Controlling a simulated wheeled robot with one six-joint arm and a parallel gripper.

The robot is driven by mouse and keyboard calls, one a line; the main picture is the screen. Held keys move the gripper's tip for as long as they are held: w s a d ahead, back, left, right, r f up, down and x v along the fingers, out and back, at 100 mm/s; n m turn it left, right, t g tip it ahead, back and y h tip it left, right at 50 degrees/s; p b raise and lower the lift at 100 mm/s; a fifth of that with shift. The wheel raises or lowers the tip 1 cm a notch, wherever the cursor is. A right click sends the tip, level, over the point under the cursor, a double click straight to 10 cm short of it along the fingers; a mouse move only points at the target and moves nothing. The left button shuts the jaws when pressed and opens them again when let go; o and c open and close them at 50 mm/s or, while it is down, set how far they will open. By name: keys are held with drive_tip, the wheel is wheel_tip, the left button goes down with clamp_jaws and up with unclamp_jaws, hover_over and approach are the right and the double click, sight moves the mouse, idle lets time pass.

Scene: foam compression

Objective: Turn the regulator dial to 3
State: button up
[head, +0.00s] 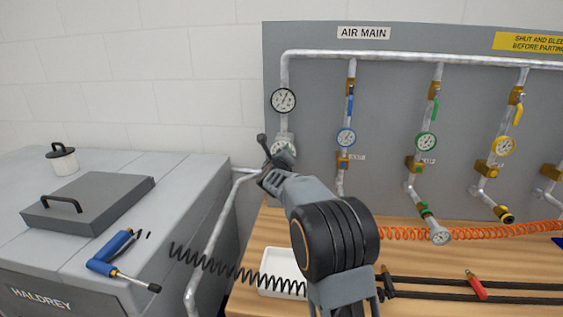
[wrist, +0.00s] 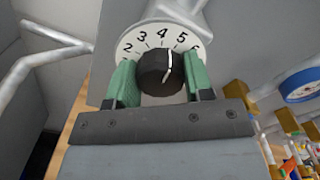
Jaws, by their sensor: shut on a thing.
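The regulator dial is a white numbered plate (wrist: 148,43) with a black round knob (wrist: 155,70) in front of it. In the wrist view, numbers 2 to 6 show, and the knob's white line points up between 4 and 5. My gripper (wrist: 160,88) has its green pads on either side of the knob and is shut on it. In the head view, the dial plate (head: 284,147) is on the pipe below the black-rimmed gauge (head: 284,101). My gripper (head: 272,164) is in front and hides the knob.
To the right, pipe drops carry a blue gauge (head: 346,138), a green gauge (head: 427,142) and a yellow gauge (head: 503,146). A white tray (head: 270,289) lies on the wooden bench below my arm. A grey cabinet (head: 200,190) stands at left.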

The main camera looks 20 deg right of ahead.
drive_tip(key=n, duration=0.4)
drive_tip(key=shift+a+n+b, duration=0.1)
drive_tip(key=shift+n+b, duration=0.2)
drive_tip(key=shift+f+n, duration=0.1)
drive_tip(key=shift+n, duration=2.1)
drive_tip(key=o, duration=0.9)
drive_tip(key=shift+w, duration=0.1)
drive_tip(key=b+v, duration=0.3)
drive_tip(key=v, duration=1.1)
drive_tip(key=shift+w, duration=0.1)
